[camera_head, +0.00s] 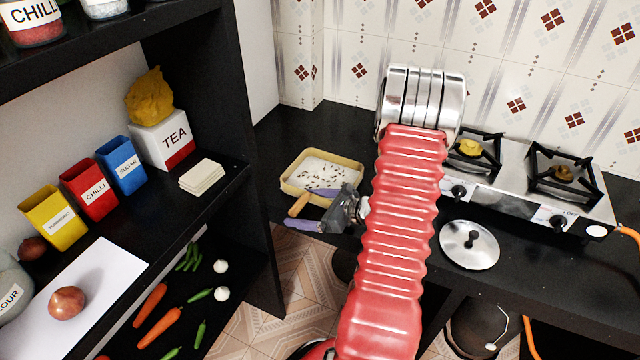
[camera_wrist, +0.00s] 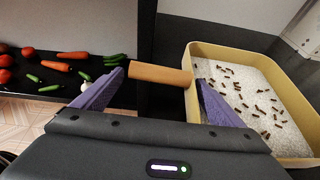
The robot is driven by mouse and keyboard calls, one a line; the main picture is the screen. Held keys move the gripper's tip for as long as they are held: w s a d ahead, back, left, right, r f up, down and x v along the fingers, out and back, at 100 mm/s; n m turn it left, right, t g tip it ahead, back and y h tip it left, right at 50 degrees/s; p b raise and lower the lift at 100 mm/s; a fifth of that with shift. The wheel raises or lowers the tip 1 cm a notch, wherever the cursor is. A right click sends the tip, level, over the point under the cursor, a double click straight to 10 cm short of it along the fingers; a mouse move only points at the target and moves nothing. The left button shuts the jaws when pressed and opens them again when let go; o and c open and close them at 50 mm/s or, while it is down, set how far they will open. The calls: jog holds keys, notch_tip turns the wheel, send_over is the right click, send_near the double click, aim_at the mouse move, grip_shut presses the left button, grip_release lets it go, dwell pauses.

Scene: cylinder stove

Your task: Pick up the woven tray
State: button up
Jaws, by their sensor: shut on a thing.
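The tray (camera_head: 357,174) is square, with a pale yellow rim and white grains with small brown bits inside. It is at the left end of the black counter, and it fills the right side of the wrist view (camera_wrist: 222,48). A short wooden cylinder (camera_wrist: 160,73) meets the tray's near wall; I cannot tell if it is joined to it. The right finger overlaps the tray wall in the wrist view.
A stove (camera_head: 520,185) and a steel lid (camera_head: 469,245) are on the counter to the right. A black shelf (camera_head: 232,182) with boxes and vegetables stands close on the left. Tiled walls rise behind the tray.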

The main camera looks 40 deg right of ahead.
jog(key=shift+c, duration=1)
jog(key=shift+r, duration=0.1)
notch_tip(320, 180, up, 10)
dwell(0.4)
jog(key=o, duration=0.8)
grip_shut()
dwell(0.6)
